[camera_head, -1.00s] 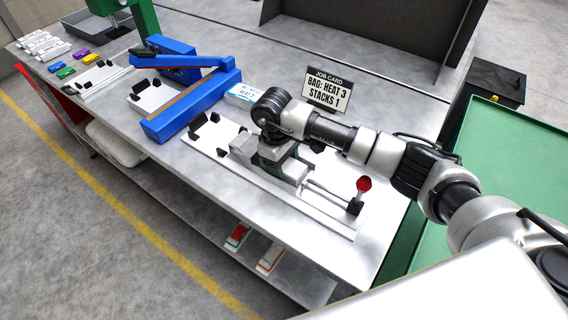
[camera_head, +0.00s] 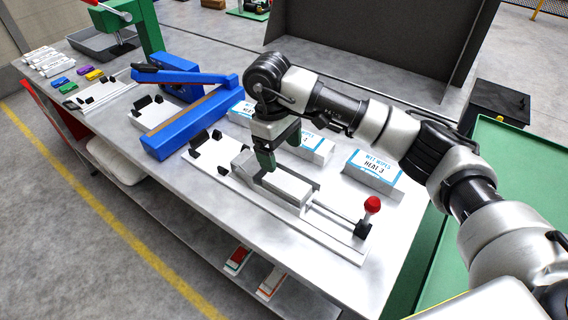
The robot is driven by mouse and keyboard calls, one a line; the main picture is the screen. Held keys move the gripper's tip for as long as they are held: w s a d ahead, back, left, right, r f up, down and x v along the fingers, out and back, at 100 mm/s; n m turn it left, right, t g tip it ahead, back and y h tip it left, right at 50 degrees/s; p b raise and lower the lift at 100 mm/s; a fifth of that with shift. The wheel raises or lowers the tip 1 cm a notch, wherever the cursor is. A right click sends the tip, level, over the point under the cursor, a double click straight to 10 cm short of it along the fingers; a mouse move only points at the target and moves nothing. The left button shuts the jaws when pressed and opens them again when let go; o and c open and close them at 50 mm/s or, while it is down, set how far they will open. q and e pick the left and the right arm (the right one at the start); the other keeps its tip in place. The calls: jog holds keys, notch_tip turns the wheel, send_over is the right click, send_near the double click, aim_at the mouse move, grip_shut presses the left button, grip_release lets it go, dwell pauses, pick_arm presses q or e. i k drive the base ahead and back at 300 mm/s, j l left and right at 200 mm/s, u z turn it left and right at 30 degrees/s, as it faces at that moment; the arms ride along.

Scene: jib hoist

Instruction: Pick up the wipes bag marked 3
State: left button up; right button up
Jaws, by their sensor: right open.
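My left gripper is out of view.
The fixture (camera_head: 287,187) has a rod and red knob (camera_head: 372,204) in front of the HEAT 3 bag. A blue sealer (camera_head: 190,128) stands to the left. A green surface (camera_head: 510,180) and a black box (camera_head: 496,101) are at the right.

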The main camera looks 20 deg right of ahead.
aim_at(390, 180)
jog(key=z, duration=0.85)
jog(key=u, duration=0.3)
